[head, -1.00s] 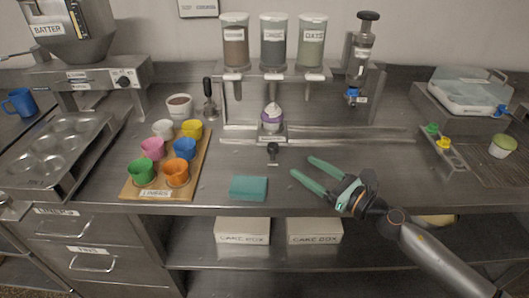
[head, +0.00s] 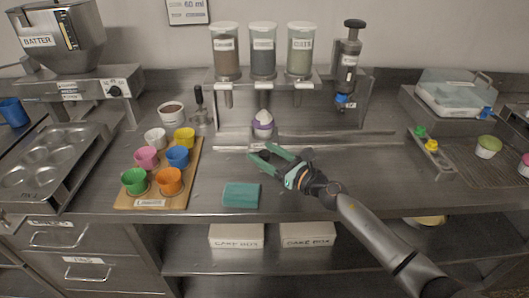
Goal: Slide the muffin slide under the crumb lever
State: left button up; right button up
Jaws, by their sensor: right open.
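The muffin slide (head: 261,135) sits on the long metal rail, carrying a muffin in a purple liner (head: 263,121) with a white top. It stands roughly below the middle dispenser (head: 263,52). Three dispensers hang in a row above the rail; the brown-filled one (head: 225,54) is at left, and its label is too blurred to read. White levers show under them; I cannot tell which is the crumb lever. My right gripper (head: 259,153) is open, its green fingers pointing left just in front of the slide. The slide's dark front knob is mostly hidden around the fingers. My left gripper is out of view.
A teal sponge (head: 241,195) lies near the counter's front edge. A wooden board (head: 190,185) with several coloured liners stands at left. The metal rail (head: 360,138) is clear to the right. A plunger dispenser (head: 347,65) stands at back right.

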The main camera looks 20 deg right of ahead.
jog(key=shift+w+a, duration=0.15)
grip_shut()
dwell(0.5)
dwell(0.9)
